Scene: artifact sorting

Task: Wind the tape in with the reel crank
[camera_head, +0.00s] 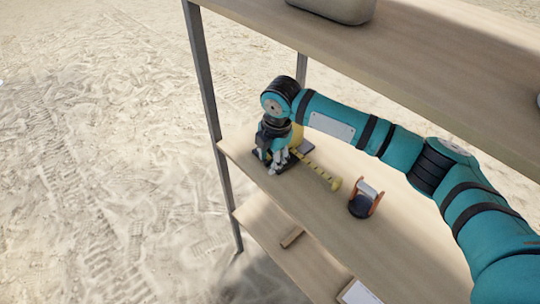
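A yellow tape (322,173) lies stretched out on the middle shelf, running right and forward from under my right gripper to a rounded yellow end. A yellow round part, which looks like the reel (297,134), shows just behind the gripper and is mostly hidden by it and my arm. The crank cannot be made out. My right gripper (275,169) points down over the reel, close to it or touching it. Its fingers are too small and too crowded by dark parts to tell whether they are open or shut. My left gripper is not in view.
An orange-sided stand with a dark round part (360,205) is right of the tape on the middle shelf (330,225). The upper shelf (440,50) holds a grey case (340,8). The lower shelf has a small wooden block (291,237) and a white-topped panel (358,293). Sand surrounds the rack.

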